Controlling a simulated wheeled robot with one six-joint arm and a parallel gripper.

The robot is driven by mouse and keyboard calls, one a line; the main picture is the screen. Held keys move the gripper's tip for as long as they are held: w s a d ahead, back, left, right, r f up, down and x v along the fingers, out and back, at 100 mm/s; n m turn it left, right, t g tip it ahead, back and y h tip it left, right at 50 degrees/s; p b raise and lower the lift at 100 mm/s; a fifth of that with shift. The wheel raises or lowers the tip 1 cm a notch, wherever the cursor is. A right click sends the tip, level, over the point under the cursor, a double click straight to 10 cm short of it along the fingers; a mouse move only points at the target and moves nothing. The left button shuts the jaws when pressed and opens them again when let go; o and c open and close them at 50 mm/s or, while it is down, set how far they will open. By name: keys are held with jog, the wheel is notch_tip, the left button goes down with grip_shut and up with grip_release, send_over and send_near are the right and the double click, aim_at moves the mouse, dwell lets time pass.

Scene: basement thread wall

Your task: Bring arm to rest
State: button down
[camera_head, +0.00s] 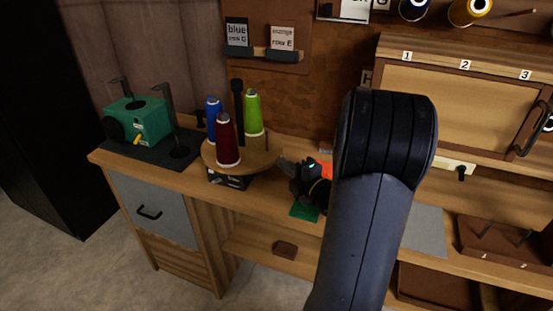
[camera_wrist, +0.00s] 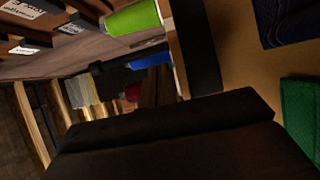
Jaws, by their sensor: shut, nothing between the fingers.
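My gripper (camera_head: 286,166), black with an orange part and a small green light, is low over the bench, just right of the round spool stand. My dark arm crosses the middle of the head view and hides part of the gripper and the bench behind it. The jaws are shut with nothing held. In the wrist view a large dark shape of my gripper fills the bottom, and its fingertips are hard to make out there.
The round spool stand (camera_head: 212,156) holds blue, dark red and green spools close to my gripper. A green patch (camera_head: 305,210) lies below the gripper. A green machine (camera_head: 138,122) stands left. A wooden cabinet (camera_head: 450,100) is at right. Floor at lower left is clear.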

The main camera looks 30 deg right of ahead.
jog(key=s, duration=0.1)
jog(key=s+d, duration=0.1)
jog(key=s, duration=0.3)
jog(key=shift+s+d, duration=0.25)
jog(key=shift+d, duration=0.05)
jog(key=shift+w, duration=0.1)
